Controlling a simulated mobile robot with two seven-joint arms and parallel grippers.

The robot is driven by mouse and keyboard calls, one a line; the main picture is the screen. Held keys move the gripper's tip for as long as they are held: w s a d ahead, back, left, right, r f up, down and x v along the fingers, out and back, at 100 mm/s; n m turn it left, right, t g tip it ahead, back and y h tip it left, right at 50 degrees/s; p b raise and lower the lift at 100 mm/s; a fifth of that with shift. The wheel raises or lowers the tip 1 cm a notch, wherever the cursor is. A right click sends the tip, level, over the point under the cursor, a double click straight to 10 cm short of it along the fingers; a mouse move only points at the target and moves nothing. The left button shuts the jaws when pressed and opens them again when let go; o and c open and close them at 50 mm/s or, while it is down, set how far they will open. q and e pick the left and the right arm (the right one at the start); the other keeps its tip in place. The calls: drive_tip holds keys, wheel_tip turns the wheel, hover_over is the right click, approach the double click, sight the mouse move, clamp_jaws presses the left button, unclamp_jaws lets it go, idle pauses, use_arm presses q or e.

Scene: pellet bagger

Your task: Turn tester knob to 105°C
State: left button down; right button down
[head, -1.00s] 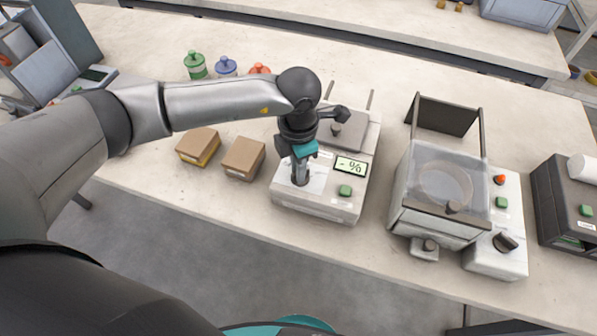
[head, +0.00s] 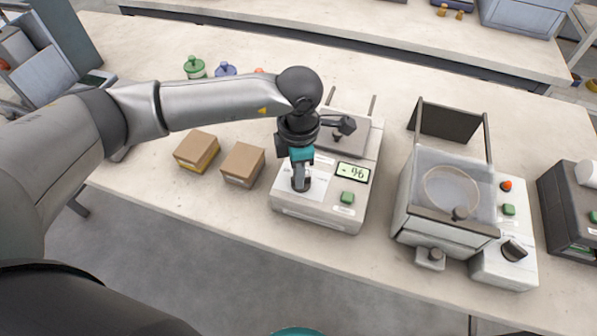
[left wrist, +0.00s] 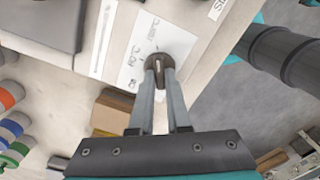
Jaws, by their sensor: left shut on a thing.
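The tester (head: 318,208) is a white box with a grey lid (head: 345,135), a display reading "- %" (head: 353,172) and a green button (head: 347,198). Its dark knob (left wrist: 158,62) sits on a white dial label (left wrist: 138,50) with temperature marks, partly hidden by the fingers. A light pointer line shows on the knob. My left gripper (head: 300,183) reaches down onto the tester's left front. In the left wrist view my left gripper (left wrist: 160,75) is shut on the knob. My right gripper is not in view.
Two cardboard boxes (head: 242,164) (head: 197,150) stand left of the tester. Green (head: 195,67) and blue (head: 225,69) lidded jars stand behind. A second machine (head: 440,205) with a clear lid and black knob (head: 514,250) stands to the right. Bare bench lies between the machines.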

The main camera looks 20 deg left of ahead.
use_arm(q)
drive_tip(key=c, duration=0.9)
unclamp_jaws()
drive_tip(key=shift+r, duration=0.1)
wheel_tip(320, 180, up, 15)
drive_tip(key=shift+r, duration=0.1)
